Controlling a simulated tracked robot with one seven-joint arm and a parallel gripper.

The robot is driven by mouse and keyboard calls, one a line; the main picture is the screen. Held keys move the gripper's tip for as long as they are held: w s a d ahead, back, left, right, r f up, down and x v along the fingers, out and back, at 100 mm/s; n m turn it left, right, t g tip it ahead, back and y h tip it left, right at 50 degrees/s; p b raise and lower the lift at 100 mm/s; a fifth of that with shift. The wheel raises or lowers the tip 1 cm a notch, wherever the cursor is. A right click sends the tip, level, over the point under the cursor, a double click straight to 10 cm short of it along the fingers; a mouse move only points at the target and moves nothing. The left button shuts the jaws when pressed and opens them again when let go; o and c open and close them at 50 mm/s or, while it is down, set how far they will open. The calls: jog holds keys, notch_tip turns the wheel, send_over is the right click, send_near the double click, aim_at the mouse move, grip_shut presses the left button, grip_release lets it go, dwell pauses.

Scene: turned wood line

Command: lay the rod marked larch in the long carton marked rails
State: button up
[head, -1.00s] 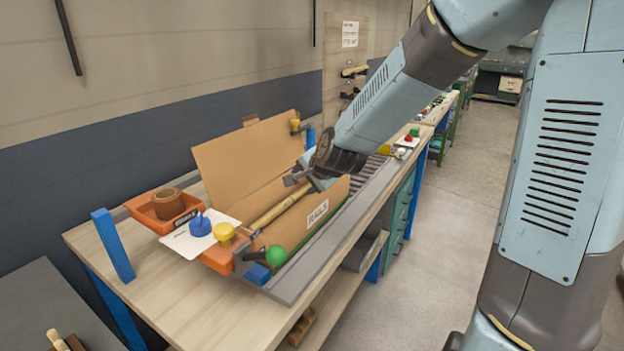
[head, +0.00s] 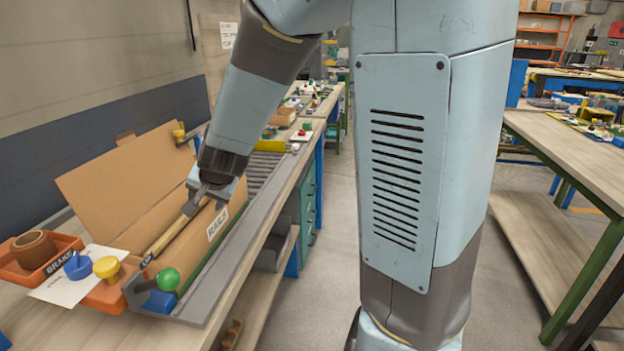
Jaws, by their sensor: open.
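The long cardboard carton (head: 208,247) stands on the workbench with its back flap raised, and its front label reads RAILS. A pale wooden rod (head: 166,238) lies lengthwise inside the carton. Its near end points towards the front left, and no larch mark is legible on it. My gripper (head: 196,203) is open over the carton, at the far part of the rod. The gripper and wrist hide that end of the rod, and I cannot tell whether the fingers touch it.
Orange bins (head: 38,262) with a brown roll, a white card and blue and yellow knobs stand left of the carton. A green ball (head: 168,279) and a blue block (head: 160,302) are at its near end. A roller conveyor lies behind. The right aisle is clear.

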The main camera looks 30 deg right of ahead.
jog(key=s+d+r+n, duration=0.2)
jog(key=s+d+r, duration=0.2)
jog(key=s, duration=0.4)
jog(key=s+d+r+n+g+h, duration=0.1)
jog(key=s+d+r+n, duration=0.1)
jog(key=s+d+r, duration=0.2)
jog(key=s+d+r+n+g+h, duration=0.1)
jog(key=s+d+r+n, duration=0.1)
jog(key=s+d+r, duration=0.2)
jog(key=s+d, duration=0.3)
jog(key=s, duration=0.5)
jog(key=shift+d, duration=0.4)
jog(key=shift+c, duration=0.3)
